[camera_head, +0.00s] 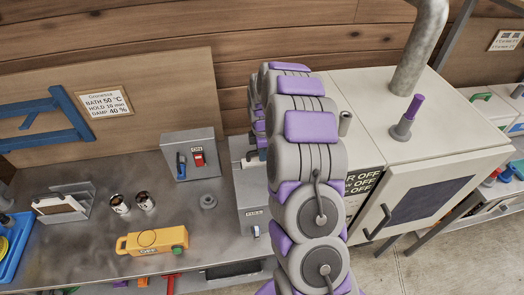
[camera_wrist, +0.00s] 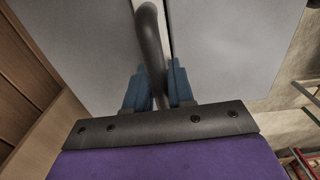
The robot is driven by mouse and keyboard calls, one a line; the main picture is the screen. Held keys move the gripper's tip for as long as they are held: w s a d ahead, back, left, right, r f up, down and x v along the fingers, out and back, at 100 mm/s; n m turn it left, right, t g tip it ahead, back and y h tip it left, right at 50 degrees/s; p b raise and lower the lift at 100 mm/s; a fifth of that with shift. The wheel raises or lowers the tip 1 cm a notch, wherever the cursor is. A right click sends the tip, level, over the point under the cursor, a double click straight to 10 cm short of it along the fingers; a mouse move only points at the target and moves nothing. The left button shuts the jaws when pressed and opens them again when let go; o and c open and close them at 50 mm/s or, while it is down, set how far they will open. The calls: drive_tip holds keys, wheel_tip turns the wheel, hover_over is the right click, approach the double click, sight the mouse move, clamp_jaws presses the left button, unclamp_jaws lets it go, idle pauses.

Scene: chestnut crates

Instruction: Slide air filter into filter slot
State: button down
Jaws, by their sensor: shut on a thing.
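My gripper (camera_wrist: 159,82) has two blue fingers shut on a dark curved bar (camera_wrist: 150,40) in the wrist view. The bar runs up between the fingers in front of pale grey flat panels (camera_wrist: 225,50), with a narrow seam between them. I cannot tell what the bar belongs to. In the head view my arm hides my gripper and what it holds. A pale, framed flat piece (camera_head: 60,207) rests in a grey metal holder (camera_head: 80,197) on the bench at left; it may be the air filter. I cannot make out the filter slot.
The metal bench (camera_head: 110,236) carries two small cups (camera_head: 132,203), a yellow device (camera_head: 152,241) and a switch box (camera_head: 190,157). A cream cabinet (camera_head: 440,165) with a dark-windowed door, handle and pipe (camera_head: 418,45) stands right of my arm. Open floor shows at lower right.

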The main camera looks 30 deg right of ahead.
drive_tip(key=shift+f, duration=0.7)
drive_tip(key=c, duration=0.9)
unclamp_jaws()
wheel_tip(320, 180, up, 17)
drive_tip(key=shift+w+r, duration=0.1)
